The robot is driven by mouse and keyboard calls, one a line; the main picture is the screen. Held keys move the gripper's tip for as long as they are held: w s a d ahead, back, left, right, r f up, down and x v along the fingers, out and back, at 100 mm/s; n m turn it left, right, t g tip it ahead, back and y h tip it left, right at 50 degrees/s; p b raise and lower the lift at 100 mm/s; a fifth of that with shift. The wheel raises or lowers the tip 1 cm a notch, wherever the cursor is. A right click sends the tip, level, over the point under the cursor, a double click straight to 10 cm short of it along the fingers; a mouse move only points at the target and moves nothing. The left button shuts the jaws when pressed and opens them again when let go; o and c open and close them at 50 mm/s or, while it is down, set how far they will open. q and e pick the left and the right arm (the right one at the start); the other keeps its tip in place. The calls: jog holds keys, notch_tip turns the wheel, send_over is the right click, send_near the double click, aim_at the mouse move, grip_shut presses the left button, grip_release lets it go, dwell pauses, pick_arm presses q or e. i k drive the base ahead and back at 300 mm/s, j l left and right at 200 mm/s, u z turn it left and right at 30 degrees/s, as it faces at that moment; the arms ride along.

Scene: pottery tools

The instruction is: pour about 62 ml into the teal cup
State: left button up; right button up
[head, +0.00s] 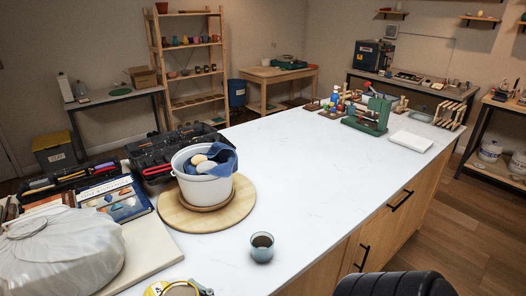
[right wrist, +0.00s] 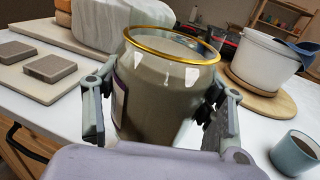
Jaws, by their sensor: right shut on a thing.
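The teal cup (head: 262,254) stands upright on the white worktop near its front edge. It shows at the lower right of the right wrist view (right wrist: 292,158), with a dark brown surface inside; I cannot tell how deep. My right gripper (right wrist: 160,98) is shut on a glass jar (right wrist: 158,112) with a gold rim, grey-brown contents and a partly visible label. The jar's mouth is open, and the jar is close to upright. In the head view only the jar's top (head: 172,288) shows at the bottom edge, left of the cup and apart from it. My left gripper is not in view.
A white bucket (head: 203,187) with a blue cloth and sponges stands on a round wooden board (head: 240,208) behind the cup. A bagged lump (head: 60,250) lies on a pale board at the left. The worktop right of the cup is clear.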

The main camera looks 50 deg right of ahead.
aim_at(262, 242)
jog(key=k+l+u, duration=0.15)
jog(key=l, duration=0.35)
jog(key=k+l+u, duration=0.1)
jog(key=l, duration=0.35)
jog(key=k+l+u, duration=0.15)
jog(key=k+l, duration=0.15)
jog(key=l, duration=0.15)
jog(key=k+l+u, duration=0.1)
jog(key=k+l, duration=0.15)
jog(key=l, duration=0.15)
jog(key=k+l+u, duration=0.15)
jog(key=l, duration=0.25)
jog(key=k+l, duration=0.05)
jog(key=k, duration=0.05)
